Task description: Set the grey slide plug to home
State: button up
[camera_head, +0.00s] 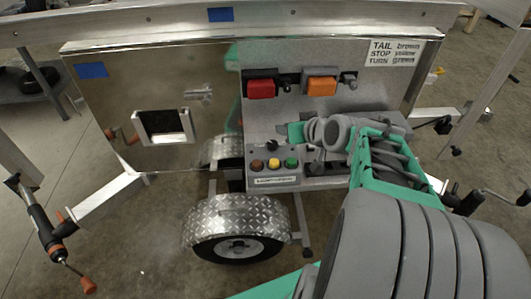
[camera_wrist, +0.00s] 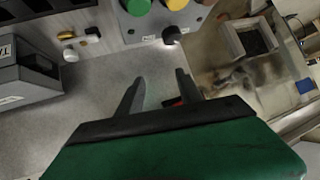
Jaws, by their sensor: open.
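My gripper (camera_wrist: 158,88) is open in the wrist view, its two grey fingers apart over the grey panel, with nothing clearly held between them. A small red part shows just behind the right finger. I cannot say for sure which part is the grey slide plug. A small pale rounded piece (camera_wrist: 70,55) sits left of the fingers, apart from them, beside a yellow and black piece (camera_wrist: 93,35). In the head view my arm hides this area and the fingertips.
A button box (camera_head: 274,168) with coloured buttons and a black knob stands on the panel (camera_head: 280,120); the knob is near my fingers in the wrist view (camera_wrist: 171,35). Red (camera_head: 261,88) and orange (camera_head: 320,86) lamps sit above. A dark housing (camera_wrist: 22,78) lies left of my fingers.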

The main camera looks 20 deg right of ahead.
jog(key=s+a+g+p, duration=0.1)
jog(key=a, duration=0.1)
jog(key=a+g, duration=0.1)
jog(key=a, duration=0.1)
jog(key=s+a+p, duration=0.1)
jog(key=shift+s+a+r+n+g+p, duration=0.1)
jog(key=shift+s+a+n+g+p, duration=0.25)
jog(key=shift+a+n+g, duration=0.05)
jog(key=s+a+g+p, duration=0.3)
jog(key=s+a, duration=0.2)
jog(key=s, duration=0.1)
jog(key=shift+s+a+r, duration=0.2)
jog(key=shift+s+r, duration=0.1)
jog(key=shift+s, duration=0.1)
